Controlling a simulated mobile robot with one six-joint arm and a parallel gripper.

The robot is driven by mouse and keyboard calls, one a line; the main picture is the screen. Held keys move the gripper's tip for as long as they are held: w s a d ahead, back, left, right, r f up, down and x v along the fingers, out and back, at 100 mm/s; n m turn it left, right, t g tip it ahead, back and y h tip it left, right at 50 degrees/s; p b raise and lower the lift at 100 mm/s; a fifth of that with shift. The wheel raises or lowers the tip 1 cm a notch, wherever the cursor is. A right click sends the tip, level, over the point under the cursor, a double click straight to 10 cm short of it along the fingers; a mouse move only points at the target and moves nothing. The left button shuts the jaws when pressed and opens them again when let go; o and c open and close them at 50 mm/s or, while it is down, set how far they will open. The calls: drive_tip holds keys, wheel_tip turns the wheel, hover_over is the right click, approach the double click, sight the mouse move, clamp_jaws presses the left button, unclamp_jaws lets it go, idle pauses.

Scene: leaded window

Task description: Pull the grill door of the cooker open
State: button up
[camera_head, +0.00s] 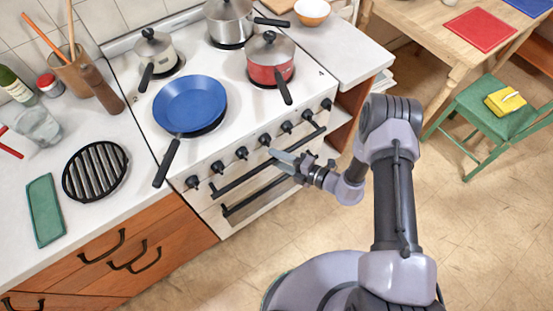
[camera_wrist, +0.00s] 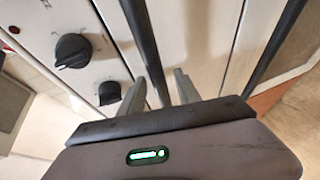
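The cooker (camera_head: 235,103) is white, with a row of black knobs along its front. Two dark bar handles run below the knobs. The upper bar (camera_head: 240,178) is on the narrow grill door; the lower bar (camera_head: 245,201) is on the door beneath. My gripper (camera_head: 285,160) is at the upper bar, right of its middle, and hides part of it. In the wrist view, the upper bar (camera_wrist: 143,35) runs down between the two pale fingers (camera_wrist: 160,78), which stand apart with a gap showing on the right. The grill door looks closed.
A blue pan (camera_head: 190,103), a red pot (camera_head: 270,60) and two grey pots stand on the hob. A knob (camera_wrist: 73,50) is close left of my fingers in the wrist view. The floor (camera_head: 290,235) in front is clear. A green chair (camera_head: 485,125) stands at right.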

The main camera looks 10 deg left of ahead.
drive_tip(key=shift+w+a, duration=0.1)
drive_tip(key=shift+a, duration=0.25)
clamp_jaws()
idle(1.2)
